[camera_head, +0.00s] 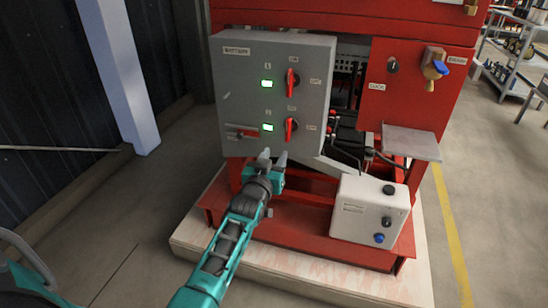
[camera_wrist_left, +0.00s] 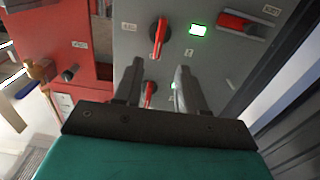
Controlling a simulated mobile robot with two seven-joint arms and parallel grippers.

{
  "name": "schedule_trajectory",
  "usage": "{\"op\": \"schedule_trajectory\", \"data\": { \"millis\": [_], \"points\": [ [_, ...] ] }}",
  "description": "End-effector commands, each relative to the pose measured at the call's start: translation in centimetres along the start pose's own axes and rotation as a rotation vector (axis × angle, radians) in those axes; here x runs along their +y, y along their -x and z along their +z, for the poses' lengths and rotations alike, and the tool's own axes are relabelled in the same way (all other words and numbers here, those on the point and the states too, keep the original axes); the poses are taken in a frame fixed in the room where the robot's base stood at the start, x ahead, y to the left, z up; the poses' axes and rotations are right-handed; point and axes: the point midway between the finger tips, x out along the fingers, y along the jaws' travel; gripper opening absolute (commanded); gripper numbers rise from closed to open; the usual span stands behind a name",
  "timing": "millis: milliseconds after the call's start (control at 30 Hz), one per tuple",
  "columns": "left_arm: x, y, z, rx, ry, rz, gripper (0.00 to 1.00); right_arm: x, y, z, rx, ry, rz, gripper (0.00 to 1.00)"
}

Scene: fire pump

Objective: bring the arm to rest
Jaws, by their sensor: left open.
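My left arm reaches in from the bottom of the head view, with its left gripper (camera_head: 273,157) in front of the lower edge of the grey control box (camera_head: 240,100). The gripper is open, and nothing shows between its fingers. In the left wrist view the two fingers (camera_wrist_left: 160,72) stand apart in front of the grey panel (camera_wrist_left: 190,15). A red knob (camera_head: 292,82) and a lower red knob (camera_head: 290,128) are on the box, both near upright. A red-handled lever (camera_head: 242,134) sits at its lower left. Two green displays are lit. My right gripper is not in view.
The red pump frame (camera_head: 300,215) stands on a pale plinth (camera_head: 330,287). A white button box (camera_head: 368,212) and a grey shelf (camera_head: 411,142) are right of the gripper. A brass valve with a blue handle (camera_head: 440,67) is upper right. Floor at left is clear.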

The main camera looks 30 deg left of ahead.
Motion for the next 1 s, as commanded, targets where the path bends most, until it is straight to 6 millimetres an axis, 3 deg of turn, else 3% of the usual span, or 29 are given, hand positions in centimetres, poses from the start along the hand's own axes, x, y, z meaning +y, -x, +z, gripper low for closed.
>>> {"op": "schedule_trajectory", "data": {
  "millis": [500, 633, 767, 1000],
  "points": [
    [0.0, 0.1, 0.1, -0.002, -0.001, 0.001, 0.40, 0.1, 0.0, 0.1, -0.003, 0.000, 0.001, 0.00],
    [0.2, 1.6, 1.2, -0.036, -0.023, 0.017, 0.40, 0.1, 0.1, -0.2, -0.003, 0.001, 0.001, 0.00],
    [0.9, 6.0, 4.1, -0.127, -0.075, 0.068, 0.40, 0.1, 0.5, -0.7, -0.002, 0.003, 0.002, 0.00],
    [4.2, 18.6, 9.5, -0.367, -0.155, 0.228, 0.40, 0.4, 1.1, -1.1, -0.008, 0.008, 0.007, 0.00]
  ]
}}
